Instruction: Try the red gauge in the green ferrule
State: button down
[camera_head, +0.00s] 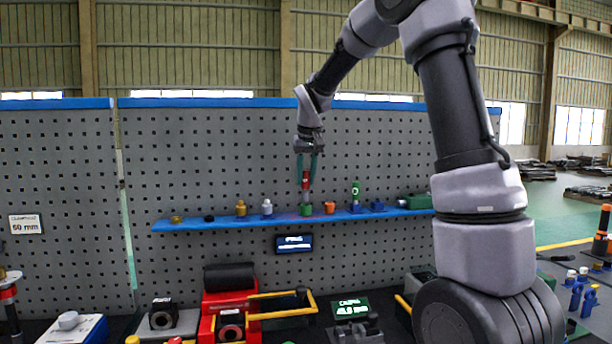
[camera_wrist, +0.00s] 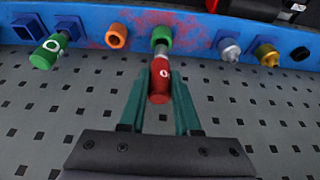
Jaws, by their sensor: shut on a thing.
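The red gauge (camera_head: 306,181) is upright between the teal fingers of my gripper (camera_head: 306,165), which is shut on its red handle. In the wrist view the red gauge (camera_wrist: 159,82) lies between the fingertips (camera_wrist: 160,76). Its grey pin points down at the green ferrule (camera_head: 305,210), which stands on the blue shelf (camera_head: 232,224). In the wrist view the pin meets the green ferrule (camera_wrist: 162,35) in line. Whether the pin's tip is inside the bore or just above it, I cannot tell.
Close by on the shelf stand an orange ferrule (camera_head: 330,207) and a silver piece (camera_head: 267,207). Farther out are a yellow piece (camera_head: 241,208), a green gauge (camera_head: 356,190) in a blue holder, and an empty blue holder (camera_head: 377,207). A grey pegboard (camera_head: 200,160) rises behind.

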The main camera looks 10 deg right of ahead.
aim_at(306, 181)
jog(key=shift+f, duration=1.6)
dwell(1.0)
jog(key=shift+r, duration=0.15)
jog(key=shift+r, duration=3.2)
